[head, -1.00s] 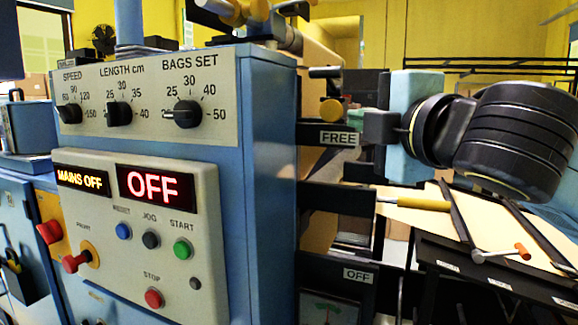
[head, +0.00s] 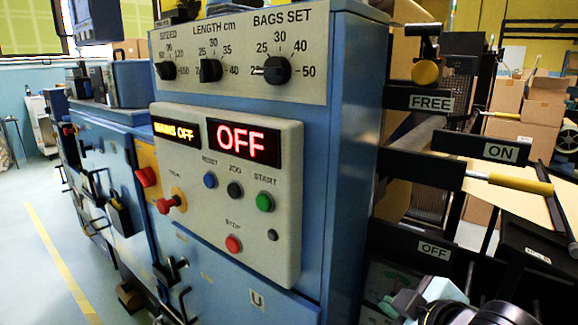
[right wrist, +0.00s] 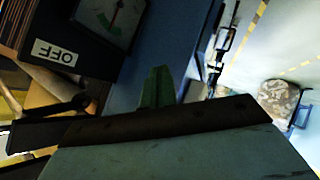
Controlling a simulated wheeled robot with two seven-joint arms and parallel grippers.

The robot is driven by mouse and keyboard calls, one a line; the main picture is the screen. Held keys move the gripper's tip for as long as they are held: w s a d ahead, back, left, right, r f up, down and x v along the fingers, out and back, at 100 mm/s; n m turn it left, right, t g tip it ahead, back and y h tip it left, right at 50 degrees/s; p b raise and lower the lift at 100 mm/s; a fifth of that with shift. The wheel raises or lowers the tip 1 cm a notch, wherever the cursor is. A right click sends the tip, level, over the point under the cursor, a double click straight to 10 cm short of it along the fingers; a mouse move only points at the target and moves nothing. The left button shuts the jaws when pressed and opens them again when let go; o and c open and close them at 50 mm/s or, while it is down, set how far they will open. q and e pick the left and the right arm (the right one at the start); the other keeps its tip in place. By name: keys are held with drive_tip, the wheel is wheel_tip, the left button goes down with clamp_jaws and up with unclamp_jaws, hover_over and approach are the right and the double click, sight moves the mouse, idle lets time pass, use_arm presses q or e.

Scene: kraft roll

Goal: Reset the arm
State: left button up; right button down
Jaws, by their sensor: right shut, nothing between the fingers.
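My right arm comes in at the bottom right corner of the head view, dark with a pale blue part. The greenish fingertips of my right gripper (head: 389,305) show low in front of the machine, below the OFF label (head: 434,249). In the right wrist view the green fingers of my right gripper (right wrist: 158,88) lie together, shut and empty, beside the blue machine side. My left gripper is not in view.
The blue machine's control panel (head: 228,190) has displays reading MAINS OFF and OFF. Yellow-handled levers (head: 520,184) stick out at the right by the FREE and ON labels. A gauge (right wrist: 112,15) is near the gripper. Clear floor (head: 40,250) lies left.

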drive_tip(key=s+d+f+m+g+h, duration=0.1)
drive_tip(key=s+d+f+m+g, duration=0.25)
drive_tip(key=s+f, duration=0.75)
drive_tip(key=s+d+f+m+g+h, duration=0.15)
drive_tip(key=s+f+m+g, duration=0.3)
drive_tip(key=s+f, duration=0.6)
drive_tip(key=s+d+f, duration=0.1)
drive_tip(key=d+f, duration=0.1)
drive_tip(key=f, duration=1.1)
drive_tip(key=s+d+f, duration=0.1)
drive_tip(key=f, duration=1.2)
drive_tip(key=s+d+f, duration=0.3)
drive_tip(key=s+f, duration=0.3)
drive_tip(key=s, duration=0.1)
drive_tip(key=s+d+f+g+h, duration=0.1)
drive_tip(key=s+d+f, duration=0.3)
drive_tip(key=s+f, duration=0.3)
drive_tip(key=shift+s+d+f+n+g, duration=0.15)
drive_tip(key=shift+s+f+n+g, duration=0.15)
drive_tip(key=shift+s, duration=0.15)
